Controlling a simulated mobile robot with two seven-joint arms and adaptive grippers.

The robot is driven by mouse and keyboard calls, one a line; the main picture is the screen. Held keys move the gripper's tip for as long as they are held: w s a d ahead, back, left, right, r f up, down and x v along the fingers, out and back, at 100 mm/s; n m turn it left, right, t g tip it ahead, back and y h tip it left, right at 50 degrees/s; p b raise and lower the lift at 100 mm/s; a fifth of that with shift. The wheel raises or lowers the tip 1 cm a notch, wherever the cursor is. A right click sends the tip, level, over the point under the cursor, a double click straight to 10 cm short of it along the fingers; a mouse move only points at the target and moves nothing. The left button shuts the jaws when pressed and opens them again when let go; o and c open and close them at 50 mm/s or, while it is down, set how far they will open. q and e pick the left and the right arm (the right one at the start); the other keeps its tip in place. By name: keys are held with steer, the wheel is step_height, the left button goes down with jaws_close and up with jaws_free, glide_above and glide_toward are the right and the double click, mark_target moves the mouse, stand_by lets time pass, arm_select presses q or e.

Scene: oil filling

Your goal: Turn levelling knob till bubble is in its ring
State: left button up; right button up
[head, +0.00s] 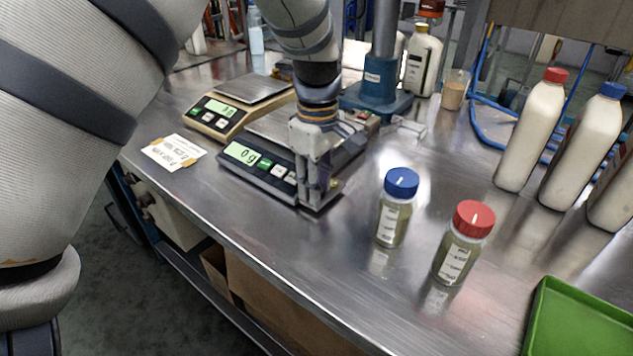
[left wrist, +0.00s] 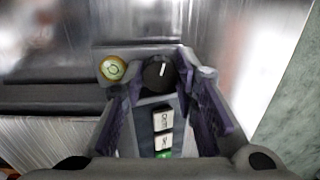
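My left gripper (head: 316,203) reaches down at the front right corner of the front scale (head: 262,178), whose display reads 0 g. In the left wrist view its fingers (left wrist: 160,80) stand on both sides of the black levelling knob (left wrist: 158,73), close to it. I cannot tell whether they touch it. The knob's white mark points roughly up, leaning slightly right. Left of the knob is the round yellow-green bubble level (left wrist: 112,68) with a dark ring. The bubble seems near the ring, but is too small to place surely. My right gripper is not in view.
A second scale (head: 228,108) stands behind, with a note (head: 174,152) at left. A blue-capped jar (head: 396,212) and a red-capped jar (head: 461,245) stand to the right. A green tray (head: 541,318) lies front right. Several white bottles (head: 532,135) stand behind.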

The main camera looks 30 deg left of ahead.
arm_select(q)
steer(key=o, duration=0.3)
step_height(320, 180, up, 12)
stand_by(0.3)
